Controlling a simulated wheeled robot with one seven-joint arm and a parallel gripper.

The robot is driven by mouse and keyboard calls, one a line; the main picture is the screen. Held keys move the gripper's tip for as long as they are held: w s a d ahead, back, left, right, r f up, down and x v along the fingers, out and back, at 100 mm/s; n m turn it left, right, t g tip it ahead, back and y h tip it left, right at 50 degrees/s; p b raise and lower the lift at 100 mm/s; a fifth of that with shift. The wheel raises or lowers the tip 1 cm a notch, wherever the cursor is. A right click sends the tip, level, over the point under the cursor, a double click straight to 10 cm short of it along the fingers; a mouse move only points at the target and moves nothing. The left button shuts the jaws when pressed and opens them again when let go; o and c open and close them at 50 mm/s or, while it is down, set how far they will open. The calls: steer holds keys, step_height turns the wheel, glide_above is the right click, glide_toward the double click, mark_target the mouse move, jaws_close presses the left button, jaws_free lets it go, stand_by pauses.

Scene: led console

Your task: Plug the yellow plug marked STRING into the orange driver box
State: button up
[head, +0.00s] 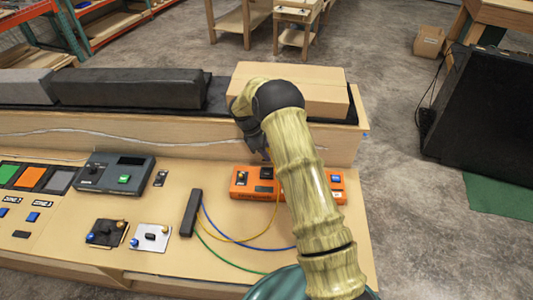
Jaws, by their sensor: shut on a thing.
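The orange driver box (241,194) sits on the right part of the wooden console, with dark sockets or switches on its top and a blue button near its right end. My arm crosses in front of its middle and hides part of it. My gripper (266,153) is just above and behind the box, mostly hidden by my wrist and forearm. It is shut on the yellow plug, of which only a small yellow bit shows. The yellow cable (226,238) runs from a black strip (193,213) and rises beside my arm towards the gripper. The STRING marking is not readable.
Blue and green cables also leave the black strip and pass under my arm. A grey control box (115,174), small black and white switch plates and coloured panels stand to the left. A raised ledge with a cardboard box (318,92) and dark blocks (130,88) runs behind.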

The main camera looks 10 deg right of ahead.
steer(key=shift+f, duration=0.15)
steer(key=b, duration=0.4)
glide_above(271, 174)
steer(key=a, duration=0.1)
steer(key=shift+w+a+f, duration=0.1)
steer(key=shift+w+f, duration=0.15)
steer(key=shift+f, duration=1.05)
steer(key=shift+w+a+f, duration=0.1)
steer(key=shift+w+f, duration=0.1)
steer(key=shift+f, duration=1.05)
steer(key=shift+w+f, duration=0.1)
steer(key=shift+f, duration=0.7)
steer(key=shift+f+b, duration=0.15)
steer(key=shift+b, duration=0.15)
steer(key=shift+f, duration=0.75)
steer(key=o, duration=1.1)
steer(key=shift+f, duration=0.1)
steer(key=shift+c, duration=0.2)
steer(key=shift+s, duration=0.2)
steer(key=o, duration=0.5)
